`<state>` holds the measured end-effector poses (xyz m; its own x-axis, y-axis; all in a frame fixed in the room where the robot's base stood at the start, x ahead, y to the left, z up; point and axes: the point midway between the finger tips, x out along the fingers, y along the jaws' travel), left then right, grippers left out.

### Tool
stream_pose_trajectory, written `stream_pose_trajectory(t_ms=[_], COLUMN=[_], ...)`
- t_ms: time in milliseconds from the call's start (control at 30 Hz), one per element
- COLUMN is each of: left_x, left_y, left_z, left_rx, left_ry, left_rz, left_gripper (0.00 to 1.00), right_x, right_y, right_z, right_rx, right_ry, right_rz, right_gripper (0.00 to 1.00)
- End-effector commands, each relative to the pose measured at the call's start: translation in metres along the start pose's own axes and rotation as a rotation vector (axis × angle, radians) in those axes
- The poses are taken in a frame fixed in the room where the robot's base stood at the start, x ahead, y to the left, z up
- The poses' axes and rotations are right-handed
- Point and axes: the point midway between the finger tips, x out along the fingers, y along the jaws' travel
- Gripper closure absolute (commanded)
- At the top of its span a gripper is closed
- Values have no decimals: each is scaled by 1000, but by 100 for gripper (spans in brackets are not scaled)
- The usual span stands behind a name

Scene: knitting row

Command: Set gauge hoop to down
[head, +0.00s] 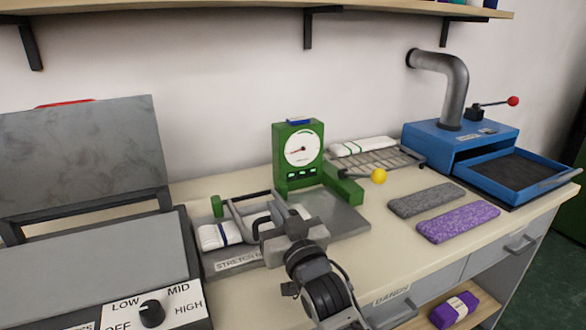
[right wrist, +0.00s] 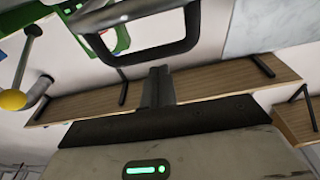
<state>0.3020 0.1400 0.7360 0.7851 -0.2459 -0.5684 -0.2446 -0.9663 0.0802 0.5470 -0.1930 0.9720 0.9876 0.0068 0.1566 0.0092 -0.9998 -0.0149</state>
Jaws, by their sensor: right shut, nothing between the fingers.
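The green gauge (head: 299,155) with a white dial stands on a grey base plate on the bench. The grey hoop (head: 233,222) stands tilted up in front of it, over a white banded roll (head: 214,236). Its dark bar also crosses the top of the right wrist view (right wrist: 140,56). My right gripper (head: 283,212) is at the hoop's right side, partly covering it in the head view. In the right wrist view its fingers (right wrist: 158,72) are shut and empty, just short of the hoop bar. Contact cannot be told. My left gripper is not in view.
A yellow-knobbed lever (head: 378,176) sticks out right of the gauge. A wire rack (head: 385,159) stands behind it. Grey (head: 427,199) and purple (head: 458,222) pads lie to the right, before a blue press (head: 460,140). A grey lidded machine (head: 95,260) fills the left.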

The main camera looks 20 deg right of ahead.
Motion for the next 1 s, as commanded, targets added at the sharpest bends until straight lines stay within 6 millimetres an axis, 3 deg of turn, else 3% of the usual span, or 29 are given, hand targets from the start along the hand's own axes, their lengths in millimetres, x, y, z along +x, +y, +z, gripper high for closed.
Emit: stream_pose_trajectory(t_ms=[467, 633, 800, 833, 867, 1000], left_x=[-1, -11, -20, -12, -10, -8], left_y=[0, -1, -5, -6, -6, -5], left_z=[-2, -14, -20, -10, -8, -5], left_rx=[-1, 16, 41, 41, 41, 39], left_ry=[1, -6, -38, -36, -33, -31], left_rz=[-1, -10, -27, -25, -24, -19], left_gripper=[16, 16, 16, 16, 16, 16], right_x=[-4, -2, 1, -11, -20, -51], right_y=[4, 3, 0, 0, 0, 0], right_z=[1, -18, -50, -31, -25, -14], right_rx=[-1, 0, 2, 2, 2, 1], right_ry=[1, 1, 1, -7, -7, -5], right_rz=[8, 5, -1, -1, 0, 0], right_gripper=[100, 100, 100, 100, 100, 100])
